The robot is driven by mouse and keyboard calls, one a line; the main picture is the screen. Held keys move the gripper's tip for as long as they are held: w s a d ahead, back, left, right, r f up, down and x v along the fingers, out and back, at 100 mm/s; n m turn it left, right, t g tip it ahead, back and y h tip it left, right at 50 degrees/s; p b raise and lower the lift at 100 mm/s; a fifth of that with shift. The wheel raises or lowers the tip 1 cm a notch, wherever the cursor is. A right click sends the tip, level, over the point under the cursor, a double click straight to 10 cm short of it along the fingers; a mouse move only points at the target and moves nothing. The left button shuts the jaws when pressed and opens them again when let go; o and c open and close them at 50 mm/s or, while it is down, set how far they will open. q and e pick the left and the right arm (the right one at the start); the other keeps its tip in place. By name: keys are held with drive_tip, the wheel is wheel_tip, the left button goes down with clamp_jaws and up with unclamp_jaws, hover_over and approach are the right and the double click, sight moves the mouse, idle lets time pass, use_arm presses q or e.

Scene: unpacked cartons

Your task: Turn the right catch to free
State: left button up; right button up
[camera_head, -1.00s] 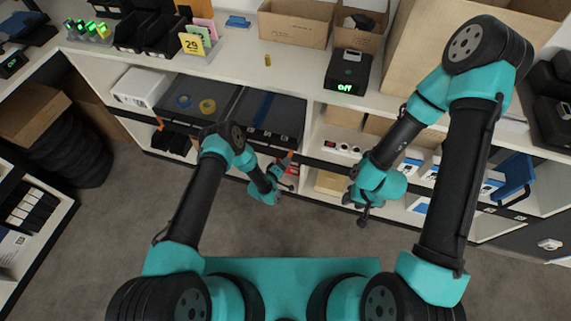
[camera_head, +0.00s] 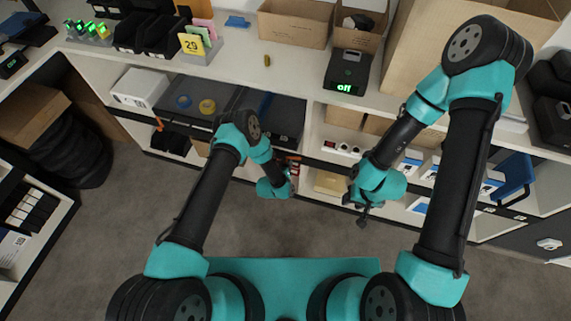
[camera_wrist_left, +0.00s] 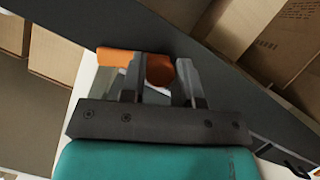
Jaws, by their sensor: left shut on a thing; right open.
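The right catch (camera_wrist_left: 150,66) is an orange lever at the dark shelf edge, seen in the left wrist view. My left gripper (camera_wrist_left: 161,76) is shut on it, with one finger on each side. Another small orange catch (camera_head: 158,123) shows further left on the shelf front. My right gripper (camera_head: 362,213) is open and empty, hanging in front of the shelving on the right.
Dark trays (camera_head: 215,90) with tape rolls lie under the counter. On the counter (camera_head: 285,78) stand cardboard boxes (camera_head: 296,24) and a black device (camera_head: 347,75) with a green display. Below are white and brown boxes. The floor in front is clear.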

use_arm(q)
drive_tip(key=m+y, duration=0.1)
drive_tip(key=m, duration=0.2)
drive_tip(key=shift+y, duration=0.4)
idle(0.4)
drive_tip(key=o, duration=0.9)
drive_tip(key=shift+s, duration=0.1)
drive_tip(key=v, duration=1.7)
drive_tip(key=shift+s, duration=0.25)
drive_tip(key=shift+d+f, duration=0.1)
